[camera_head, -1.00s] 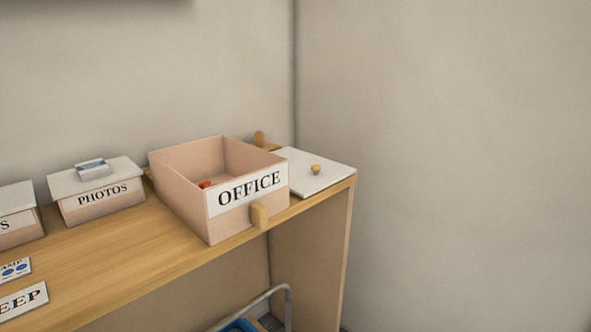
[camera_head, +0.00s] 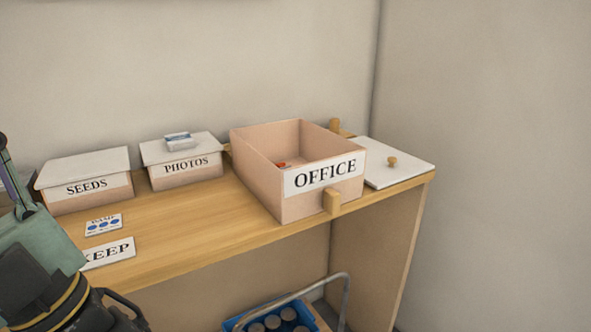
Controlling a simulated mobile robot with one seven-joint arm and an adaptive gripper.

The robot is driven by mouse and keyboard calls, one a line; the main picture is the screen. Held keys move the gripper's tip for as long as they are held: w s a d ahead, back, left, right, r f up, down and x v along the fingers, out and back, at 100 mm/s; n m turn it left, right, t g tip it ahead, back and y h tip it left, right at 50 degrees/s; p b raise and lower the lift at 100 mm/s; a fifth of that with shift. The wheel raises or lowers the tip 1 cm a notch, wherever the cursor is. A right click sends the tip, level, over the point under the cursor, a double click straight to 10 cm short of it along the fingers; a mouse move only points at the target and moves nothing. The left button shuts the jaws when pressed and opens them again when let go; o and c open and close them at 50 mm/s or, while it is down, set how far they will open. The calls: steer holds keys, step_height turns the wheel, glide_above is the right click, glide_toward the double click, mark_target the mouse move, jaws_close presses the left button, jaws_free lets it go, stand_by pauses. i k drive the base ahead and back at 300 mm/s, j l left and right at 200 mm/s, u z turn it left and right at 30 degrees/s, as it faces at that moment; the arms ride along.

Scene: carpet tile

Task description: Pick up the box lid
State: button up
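A flat white box lid (camera_head: 402,170) with a small round wooden knob (camera_head: 392,161) lies on the right end of the wooden shelf top. It sits just right of the open pinkish box labelled OFFICE (camera_head: 297,204), which hides part of its left side. A small red thing (camera_head: 281,164) shows inside the box. Part of my arm, green and black, shows at the lower left, far from the lid. My gripper's fingertips cannot be made out.
Lidded boxes labelled SEEDS (camera_head: 88,190) and PHOTOS (camera_head: 186,173) stand left of the OFFICE box. A KEEP sign (camera_head: 109,252) and a stamp card (camera_head: 104,225) lie in front. A blue crate (camera_head: 236,323) with several cans sits below. A wall stands behind.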

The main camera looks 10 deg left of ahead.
mark_target(385, 166)
steer(key=i+l+u, duration=0.2)
steer(key=l, duration=0.2)
steer(key=i+l+u, duration=0.15)
steer(key=l, duration=0.3)
steer(key=i+l+u, duration=0.2)
steer(key=l, duration=0.2)
steer(key=l+u, duration=0.15)
steer(key=l, duration=0.3)
steer(key=l+u, duration=0.2)
steer(key=l, duration=0.3)
steer(key=i, duration=0.05)
